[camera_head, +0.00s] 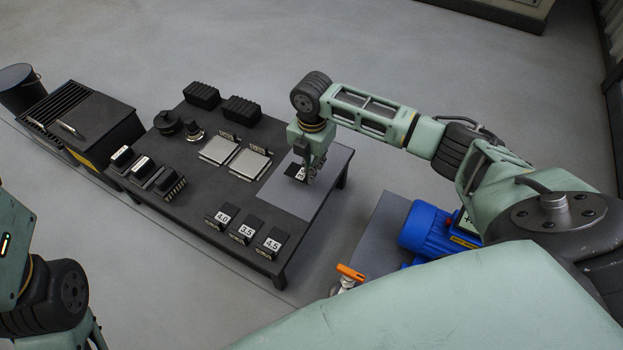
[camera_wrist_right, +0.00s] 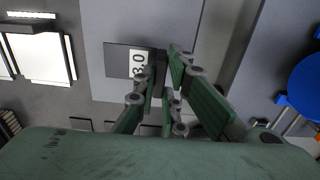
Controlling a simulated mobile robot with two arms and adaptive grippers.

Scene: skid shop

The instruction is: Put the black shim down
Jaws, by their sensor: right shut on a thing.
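The black shim (camera_wrist_right: 117,61) carries a white label that reads 3.0 in the right wrist view. In the head view the black shim (camera_head: 294,171) shows at the fingers, over the grey plate (camera_head: 290,203) at the table's right end. My right gripper (camera_head: 309,178) is shut on the shim's edge; its fingers (camera_wrist_right: 165,62) also show in the right wrist view. I cannot tell whether the shim touches the plate. Of my left arm only links show at the lower left; its gripper is out of view.
The dark table (camera_head: 210,190) also holds labelled black blocks (camera_head: 243,229) at its front edge, two silver plates (camera_head: 250,163), and black ribbed blocks (camera_head: 241,110) at the back. A blue motor (camera_head: 428,230) stands to the right, near an orange-handled item (camera_head: 350,272).

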